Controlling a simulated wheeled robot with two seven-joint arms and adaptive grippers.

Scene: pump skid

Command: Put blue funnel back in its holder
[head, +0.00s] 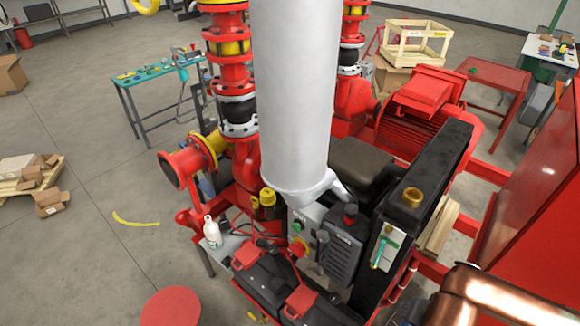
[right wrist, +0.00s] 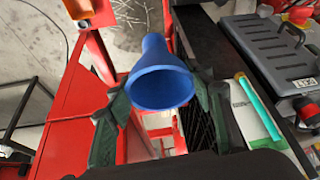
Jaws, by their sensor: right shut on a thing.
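The blue funnel (right wrist: 160,90) is in the right wrist view, its wide mouth towards the camera and its narrower end pointing away. My right gripper (right wrist: 161,94) is shut on it, with one dark green finger on each side of the wide part. The funnel does not show in the head view. I cannot make out for certain which part is its holder. A brass ring-like fitting (head: 412,197) stands on top of the tall black tank (head: 440,190) in the head view. My left gripper is in neither view.
A pale plate with a teal tool (head: 381,250) is on the tank's side; it also shows in the right wrist view (right wrist: 262,110). A grey case (right wrist: 268,48) and red frame parts (right wrist: 78,118) lie close around the funnel. A white bottle (head: 212,232) stands at the skid's left.

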